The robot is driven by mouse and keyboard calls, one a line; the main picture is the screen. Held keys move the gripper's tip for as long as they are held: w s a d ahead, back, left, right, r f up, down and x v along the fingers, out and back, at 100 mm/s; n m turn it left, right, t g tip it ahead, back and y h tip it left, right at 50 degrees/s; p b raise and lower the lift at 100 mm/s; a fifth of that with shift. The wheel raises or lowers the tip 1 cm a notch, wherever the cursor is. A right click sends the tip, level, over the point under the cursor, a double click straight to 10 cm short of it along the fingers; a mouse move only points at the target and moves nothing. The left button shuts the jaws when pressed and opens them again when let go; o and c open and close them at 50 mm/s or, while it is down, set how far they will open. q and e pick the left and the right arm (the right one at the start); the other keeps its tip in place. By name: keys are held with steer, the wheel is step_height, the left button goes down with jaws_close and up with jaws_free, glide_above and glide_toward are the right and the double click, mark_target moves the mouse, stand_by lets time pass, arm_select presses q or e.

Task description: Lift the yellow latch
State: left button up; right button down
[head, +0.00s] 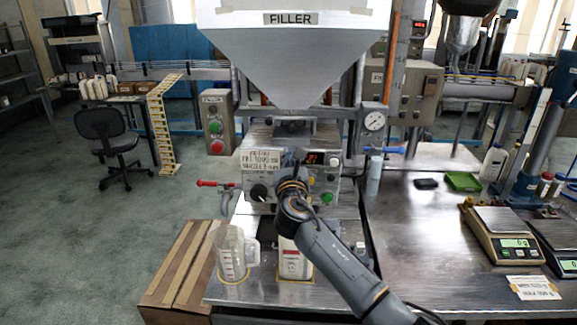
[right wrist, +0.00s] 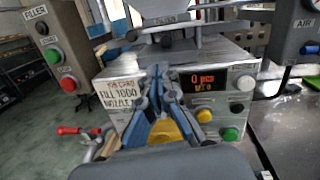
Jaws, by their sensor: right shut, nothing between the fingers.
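A yellow piece (right wrist: 166,131) shows between and behind the finger linkages of my right gripper (right wrist: 157,72) in the right wrist view. I cannot tell if it is the latch, and its lower part is hidden by the gripper body. The fingers are shut and empty, pointing at the control panel (right wrist: 222,70) of the filler. In the head view my right gripper (head: 298,160) is in front of that panel, mostly hidden by its own wrist. A round yellow button (right wrist: 204,116) sits on the panel, right of the fingers. My left gripper is not in view.
The filler hopper (head: 290,50) hangs above the panel. A red-handled valve (head: 215,184) sticks out left and a blue handle (head: 393,150) right. A clear jug (head: 232,258) and a white container (head: 293,262) stand below. Scales (head: 505,235) stand on the right table.

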steer(key=shift+w+f, duration=0.1)
steer(key=shift+w, duration=0.05)
steer(key=shift+s+r, duration=0.25)
steer(key=shift+s, duration=0.15)
steer(key=shift+w+f, duration=0.1)
steer(key=shift+w, duration=0.05)
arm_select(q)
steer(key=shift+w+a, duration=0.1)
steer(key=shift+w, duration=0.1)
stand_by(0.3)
